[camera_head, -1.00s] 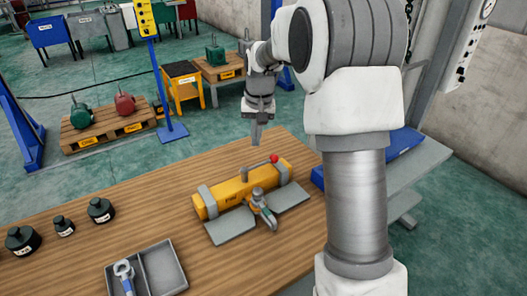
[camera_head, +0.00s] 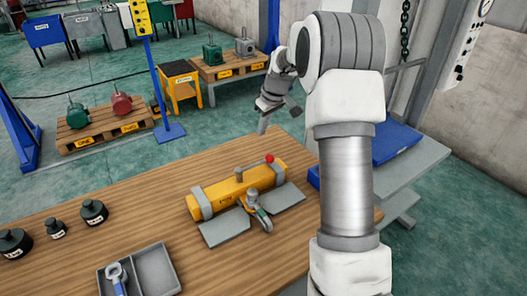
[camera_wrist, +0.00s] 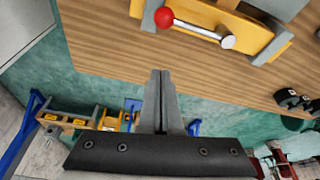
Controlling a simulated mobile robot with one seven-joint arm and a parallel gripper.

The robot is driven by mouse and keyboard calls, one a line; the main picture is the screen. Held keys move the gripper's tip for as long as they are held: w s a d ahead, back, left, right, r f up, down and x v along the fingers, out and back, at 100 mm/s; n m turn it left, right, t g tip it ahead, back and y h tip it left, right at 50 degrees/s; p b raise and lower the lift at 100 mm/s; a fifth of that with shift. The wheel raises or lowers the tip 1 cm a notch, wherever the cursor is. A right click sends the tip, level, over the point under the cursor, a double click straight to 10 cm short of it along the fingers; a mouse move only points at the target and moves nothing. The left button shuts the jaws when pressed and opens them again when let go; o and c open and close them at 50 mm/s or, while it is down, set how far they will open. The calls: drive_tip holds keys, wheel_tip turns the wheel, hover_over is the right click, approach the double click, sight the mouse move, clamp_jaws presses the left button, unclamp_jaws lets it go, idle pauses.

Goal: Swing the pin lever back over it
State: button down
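The pin lever is a grey rod with a red ball (camera_head: 269,158) at its end, lying along the top of a yellow hoist block (camera_head: 208,200). Its rod runs left from the ball to an upright stub on the block. The wrist view shows the red ball (camera_wrist: 164,17) and the rod (camera_wrist: 195,28) leading to a round grey pivot. A hook (camera_head: 259,213) rests in front of the block, between two grey plates. My gripper (camera_head: 262,129) is tilted above the table's far edge, behind the lever and apart from it. Its fingers (camera_wrist: 160,73) are together and hold nothing.
Black weights (camera_head: 93,212) and a grey two-part tray (camera_head: 155,268) holding a shackle-like part are at the front left. A blue-topped bench (camera_head: 398,145) stands at right, near my arm.

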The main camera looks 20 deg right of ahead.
sight(255, 165)
drive_tip(key=shift+f, duration=0.1)
wheel_tip(255, 165, down, 9)
drive_tip(key=shift+s+r+p, duration=0.1)
drive_tip(key=shift+r+p, duration=0.1)
drive_tip(key=shift+p, duration=0.2)
drive_tip(key=shift+s+d, duration=0.15)
drive_tip(key=shift+s, duration=0.2)
idle(0.4)
